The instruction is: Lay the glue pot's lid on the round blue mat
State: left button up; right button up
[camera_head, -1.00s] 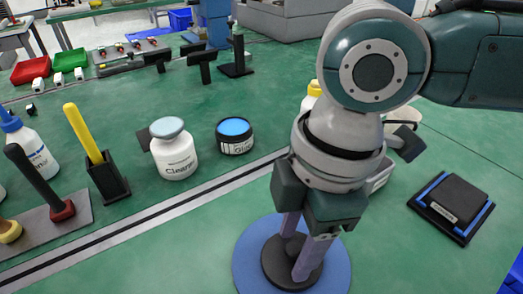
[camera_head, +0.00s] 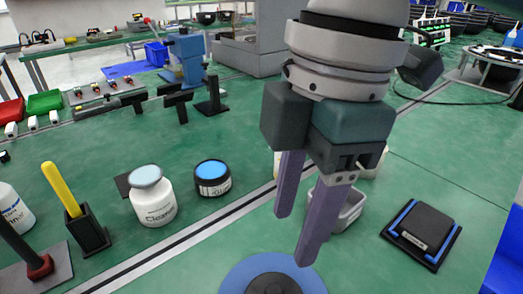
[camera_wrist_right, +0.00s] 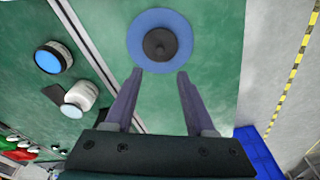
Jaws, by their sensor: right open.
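The round blue mat (camera_head: 238,272) lies on the green bench at the bottom of the head view, cut off by the frame edge. The dark round lid (camera_head: 272,284) with its knob lies on it; in the right wrist view the lid (camera_wrist_right: 160,45) sits near the mat's middle, with a blue rim (camera_wrist_right: 136,28) around it. The glue pot (camera_head: 212,178), black with a white label and a blue top, stands uncovered to the left. My right gripper (camera_head: 294,240) is open and empty above the mat, its purple fingers clear of the lid. My left gripper is not in view.
A white cleaner bottle (camera_head: 153,198) stands left of the glue pot. A black pad with blue strips (camera_head: 422,233) lies to the right. A grey bin (camera_head: 347,208) is partly behind my right fingers. Green bench is clear between them.

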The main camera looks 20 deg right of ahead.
jog(key=s+a+f+m+t+y, duration=0.25)
jog(key=s+a+m+y, duration=0.2)
jog(key=a, duration=0.25)
jog(key=s+d+f+m+h, duration=0.1)
jog(key=s+d+m+h, duration=0.1)
jog(key=d, duration=0.3)
jog(key=s+d+f+m+h, duration=0.1)
jog(key=s+d+f+m, duration=0.1)
jog(key=s+d+m, duration=0.1)
jog(key=s+d+f+m+t+h, duration=0.1)
jog(key=s+d+f+m+h, duration=0.1)
jog(key=d+m, duration=0.4)
jog(key=shift+s+d+f+h, duration=0.25)
jog(key=shift+s+d+h, duration=0.05)
jog(key=shift+d+h, duration=0.05)
